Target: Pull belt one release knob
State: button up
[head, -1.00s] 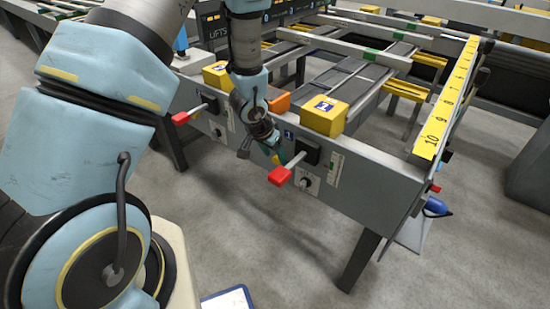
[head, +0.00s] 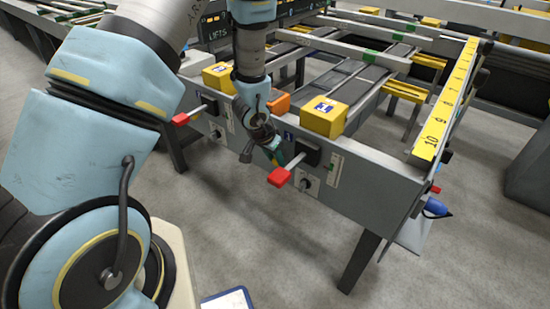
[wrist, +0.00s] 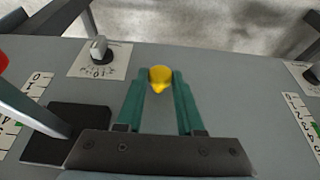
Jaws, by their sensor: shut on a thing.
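The yellow knob (wrist: 160,78) shows in the wrist view, between the tips of my two teal fingers. My gripper (wrist: 162,88) is shut on it, with the grey panel face behind. In the head view my gripper (head: 274,155) is at the front panel (head: 372,191), just left of a black switch block with a red-ended lever (head: 281,177). My gripper hides the knob there. A yellow box with a blue "1" plate (head: 323,119) sits on the panel's top edge above.
The red lever's arm and black block (wrist: 66,133) are close on the left in the wrist view. A rotary switch (wrist: 98,47) is nearby. Another red lever (head: 181,119) and yellow box (head: 218,76) are further left in the head view.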

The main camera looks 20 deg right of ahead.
grip_shut()
dwell(0.5)
jog(key=shift+s+a, duration=0.45)
jog(key=shift+a, duration=0.4)
jog(key=o, duration=0.9)
grip_release()
jog(key=shift+r, duration=0.1)
jog(key=v, duration=1)
jog(key=shift+a+r+p, duration=0.2)
jog(key=shift+r+p, duration=0.05)
jog(key=shift+p, duration=0.1)
